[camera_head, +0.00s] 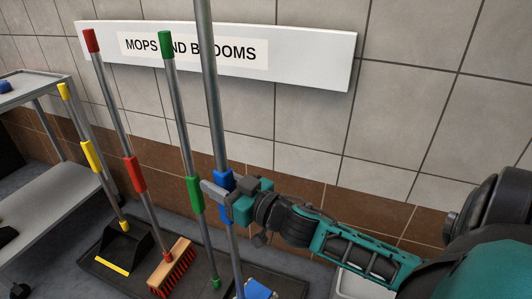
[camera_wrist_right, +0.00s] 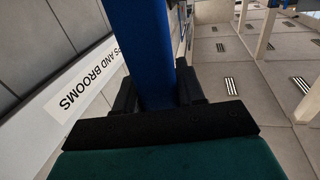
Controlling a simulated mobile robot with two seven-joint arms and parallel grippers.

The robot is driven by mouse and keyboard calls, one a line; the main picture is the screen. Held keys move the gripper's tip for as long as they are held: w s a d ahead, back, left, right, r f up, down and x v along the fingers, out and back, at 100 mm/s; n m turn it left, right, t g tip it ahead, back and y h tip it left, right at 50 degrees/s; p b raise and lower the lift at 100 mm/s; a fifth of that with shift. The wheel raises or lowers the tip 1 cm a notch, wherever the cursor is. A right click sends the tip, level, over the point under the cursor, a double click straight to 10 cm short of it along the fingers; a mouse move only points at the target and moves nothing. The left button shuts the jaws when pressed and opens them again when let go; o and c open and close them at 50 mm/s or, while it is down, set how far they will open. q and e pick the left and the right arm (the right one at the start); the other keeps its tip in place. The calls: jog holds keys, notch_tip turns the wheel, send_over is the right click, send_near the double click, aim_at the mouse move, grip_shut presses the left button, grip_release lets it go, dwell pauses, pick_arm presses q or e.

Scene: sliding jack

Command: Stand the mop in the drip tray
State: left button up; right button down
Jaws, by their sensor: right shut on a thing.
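The mop has a grey pole and a blue grip (camera_head: 223,182). It stands nearly upright in the head view, with its top out of frame and a blue part (camera_head: 257,288) low at the bottom edge. My right gripper (camera_head: 220,200) is shut on the blue grip; the right wrist view shows the grip (camera_wrist_right: 148,50) between the fingers. The dark drip tray (camera_head: 108,284) lies on the floor along the wall. The mop's lower end is over or in the tray's right part; I cannot tell whether it touches. My left gripper is out of view.
A red-gripped broom (camera_head: 137,175) and a yellow-handled dustpan (camera_head: 123,248) stand in the tray, with a green-gripped tool (camera_head: 195,194) close left of the mop. A "MOPS AND BROOMS" sign board (camera_head: 310,60) is on the wall behind. A grey cart (camera_head: 40,190) stands left.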

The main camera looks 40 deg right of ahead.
jog(key=d+n+g+y+p, duration=0.15)
jog(key=d+y+p, duration=0.25)
jog(key=d, duration=0.7)
pick_arm(q)
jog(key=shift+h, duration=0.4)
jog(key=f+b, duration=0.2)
jog(key=b, duration=0.4)
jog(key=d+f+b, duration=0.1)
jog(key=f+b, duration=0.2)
jog(key=b, duration=0.3)
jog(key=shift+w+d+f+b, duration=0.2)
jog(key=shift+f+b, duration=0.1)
jog(key=shift+b, duration=0.1)
pick_arm(e)
notch_tip(320, 180, down, 14)
jog(key=d+n, duration=0.1)
jog(key=shift+s, duration=0.45)
jog(key=shift+r, duration=0.1)
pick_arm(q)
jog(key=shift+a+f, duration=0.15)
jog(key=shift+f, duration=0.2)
pick_arm(e)
jog(key=shift+f, duration=0.6)
